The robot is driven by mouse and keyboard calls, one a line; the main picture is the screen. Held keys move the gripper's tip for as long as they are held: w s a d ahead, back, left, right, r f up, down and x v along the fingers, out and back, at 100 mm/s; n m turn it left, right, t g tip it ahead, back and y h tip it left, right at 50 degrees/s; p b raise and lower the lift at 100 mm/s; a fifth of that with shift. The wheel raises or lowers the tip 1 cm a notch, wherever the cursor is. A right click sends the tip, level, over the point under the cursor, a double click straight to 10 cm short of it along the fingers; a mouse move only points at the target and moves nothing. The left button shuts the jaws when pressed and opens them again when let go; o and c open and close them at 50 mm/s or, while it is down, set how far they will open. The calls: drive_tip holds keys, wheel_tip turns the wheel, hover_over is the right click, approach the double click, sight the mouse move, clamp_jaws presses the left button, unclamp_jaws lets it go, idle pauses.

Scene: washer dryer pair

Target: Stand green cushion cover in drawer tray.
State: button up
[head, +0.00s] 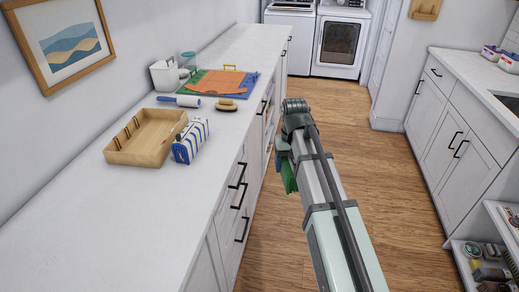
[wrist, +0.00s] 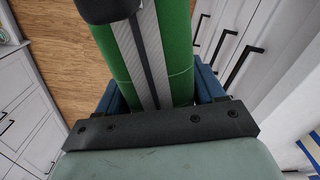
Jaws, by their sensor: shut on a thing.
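The green cushion cover (wrist: 181,50) is between the two blue jaws of my gripper (wrist: 160,95) in the wrist view, and my gripper is shut on it. In the head view, a strip of the green cover (head: 289,178) shows below my gripper (head: 282,155), partly hidden by my arm. Both are over the floor side of the counter, right of its front edge. The wooden drawer tray (head: 122,155) lies on the counter at left. A blue-and-white striped roll or folded cover (head: 190,142) stands by its right side; whether they touch is unclear.
Behind the tray lie a blue-handled lint roller (head: 180,100), a brush (head: 226,105) and coloured mats with an orange piece (head: 218,84). A white bucket (head: 165,75) stands near the wall. The near counter (head: 110,220) is clear. Drawer handles (head: 238,176) stick out from its front.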

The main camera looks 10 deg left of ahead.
drive_tip(key=d+f+m, duration=0.2)
drive_tip(key=d, duration=0.9)
drive_tip(key=d+f+m, duration=0.2)
drive_tip(key=d+f, duration=0.1)
drive_tip(key=d, duration=0.7)
drive_tip(key=w+a+r+n, duration=0.1)
drive_tip(key=w+a+r, duration=0.2)
drive_tip(key=w+a, duration=0.4)
drive_tip(key=w+a+r, duration=0.3)
drive_tip(key=w+a, duration=0.2)
drive_tip(key=a, duration=0.4)
drive_tip(key=w+a+r, duration=0.2)
drive_tip(key=a+r, duration=0.1)
drive_tip(key=a, duration=0.5)
drive_tip(key=w+a+r+n, duration=0.1)
drive_tip(key=w+a+r, duration=0.1)
drive_tip(key=a, duration=0.6)
drive_tip(key=w+a+r, duration=0.2)
drive_tip(key=a+r, duration=0.1)
drive_tip(key=a, duration=0.6)
drive_tip(key=s+a+r, duration=0.1)
drive_tip(key=a+r, duration=0.1)
drive_tip(key=a, duration=0.6)
drive_tip(key=s+a+r, duration=0.1)
drive_tip(key=a+r, duration=0.1)
drive_tip(key=a, duration=0.5)
hover_over(162, 140)
drive_tip(key=shift+m, duration=0.4)
drive_tip(key=shift+f, duration=4.65)
